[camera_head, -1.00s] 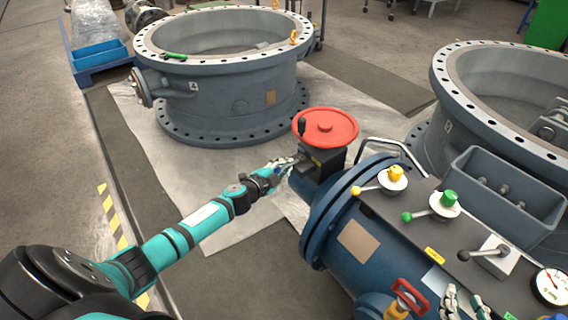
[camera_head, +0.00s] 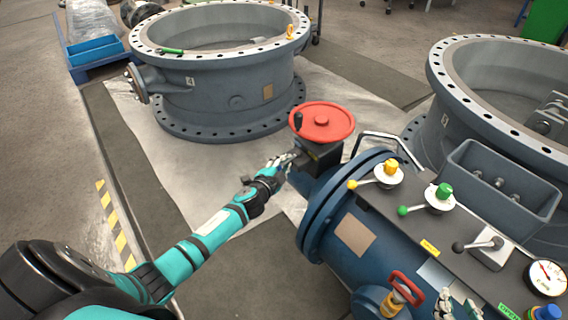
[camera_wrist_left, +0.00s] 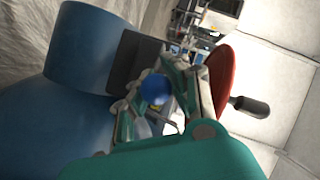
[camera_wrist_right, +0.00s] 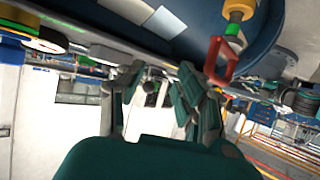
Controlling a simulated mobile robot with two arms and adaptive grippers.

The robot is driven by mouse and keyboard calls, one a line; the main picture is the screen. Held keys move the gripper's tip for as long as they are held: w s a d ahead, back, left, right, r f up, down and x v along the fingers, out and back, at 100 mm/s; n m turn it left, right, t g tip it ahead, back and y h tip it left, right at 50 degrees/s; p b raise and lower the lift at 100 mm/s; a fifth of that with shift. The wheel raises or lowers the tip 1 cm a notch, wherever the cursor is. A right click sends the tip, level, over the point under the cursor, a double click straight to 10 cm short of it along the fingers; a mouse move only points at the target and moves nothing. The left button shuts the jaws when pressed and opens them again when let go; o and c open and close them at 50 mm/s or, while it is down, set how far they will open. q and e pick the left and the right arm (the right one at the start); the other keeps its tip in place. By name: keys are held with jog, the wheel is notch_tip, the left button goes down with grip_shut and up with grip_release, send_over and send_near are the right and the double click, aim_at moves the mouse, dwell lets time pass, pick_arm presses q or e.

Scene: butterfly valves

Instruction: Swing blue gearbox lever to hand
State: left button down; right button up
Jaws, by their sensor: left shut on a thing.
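The blue lever knob (camera_wrist_left: 156,90) is a round blue ball between the fingers of my left gripper (camera_wrist_left: 160,100) in the left wrist view. The gripper is shut on it; the lever's shaft is mostly hidden by the fingers. In the head view my left gripper (camera_head: 284,164) is at the left side of the dark gearbox (camera_head: 318,155), below the red handwheel (camera_head: 322,122). My right gripper (camera_head: 456,308) is at the bottom right by the blue valve body. In the right wrist view its fingers (camera_wrist_right: 160,100) are spread apart with nothing between them.
A red handle (camera_head: 407,288) projects near my right gripper. A large grey valve ring (camera_head: 225,90) stands behind on the sheet.

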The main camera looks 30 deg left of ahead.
pick_arm(q)
jog(key=c, duration=1.4)
grip_release()
jog(key=v, duration=1.2)
jog(key=shift+r, duration=0.1)
